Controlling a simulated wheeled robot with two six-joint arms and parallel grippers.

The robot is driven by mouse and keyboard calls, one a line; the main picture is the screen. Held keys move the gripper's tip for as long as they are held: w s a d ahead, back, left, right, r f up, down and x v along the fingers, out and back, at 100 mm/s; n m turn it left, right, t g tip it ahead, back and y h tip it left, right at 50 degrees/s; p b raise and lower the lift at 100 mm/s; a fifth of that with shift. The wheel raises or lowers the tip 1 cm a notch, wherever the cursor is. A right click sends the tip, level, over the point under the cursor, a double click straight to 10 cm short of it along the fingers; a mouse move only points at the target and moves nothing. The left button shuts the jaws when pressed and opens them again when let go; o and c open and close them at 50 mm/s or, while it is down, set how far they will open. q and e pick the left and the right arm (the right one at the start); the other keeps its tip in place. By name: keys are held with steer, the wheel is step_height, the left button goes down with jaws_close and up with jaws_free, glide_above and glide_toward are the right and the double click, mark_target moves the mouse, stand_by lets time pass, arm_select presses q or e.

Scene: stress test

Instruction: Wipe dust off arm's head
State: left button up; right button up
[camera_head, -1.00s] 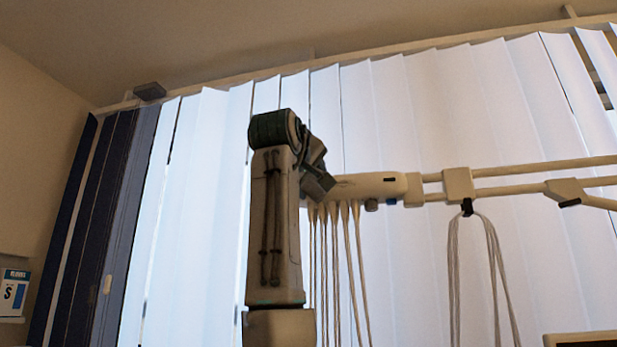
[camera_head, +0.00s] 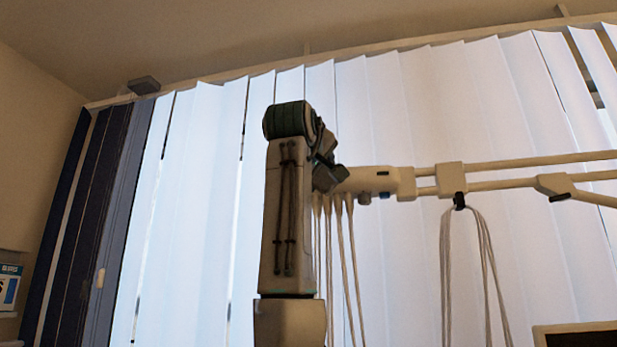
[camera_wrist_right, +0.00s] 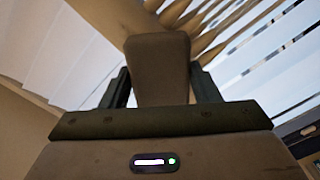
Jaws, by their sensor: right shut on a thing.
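A pale jointed arm hangs in front of the window blinds in the head view. Its thick left end, the arm's head (camera_head: 380,181), has several thin cords below it. My right gripper (camera_head: 330,178) is at the left end of this head and overlaps it in the picture; I cannot tell whether they touch. In the right wrist view, my right gripper (camera_wrist_right: 161,85) has its two dark fingers on either side of a grey-brown block (camera_wrist_right: 158,62) and is shut on it. The block cannot be made out in the head view. My left gripper is not in view.
Pale cords (camera_head: 341,250) hang just below the head. Looped cables (camera_head: 470,265) hang farther right. Pale vertical blinds (camera_head: 195,230) fill the background, with dark ones (camera_head: 92,230) at left. A screen corner (camera_head: 575,333) shows at bottom right.

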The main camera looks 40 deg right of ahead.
mark_target(355, 175)
steer(key=s+d+b, duration=0.2)
steer(key=s+d, duration=0.2)
steer(key=s, duration=0.1)
steer(key=shift+s+d, duration=0.1)
steer(key=shift+d, duration=0.3)
steer(key=shift+w+a+r+p, duration=0.1)
steer(key=shift+w+a+p, duration=0.9)
steer(key=shift+w+a, duration=1.1)
steer(key=shift+w+a+p, duration=0.45)
steer(key=shift+w+a, duration=0.2)
steer(key=shift+w, duration=0.25)
steer(key=shift+w+a+p, duration=0.4)
steer(key=shift+w+a, duration=0.25)
steer(key=shift+w, duration=0.25)
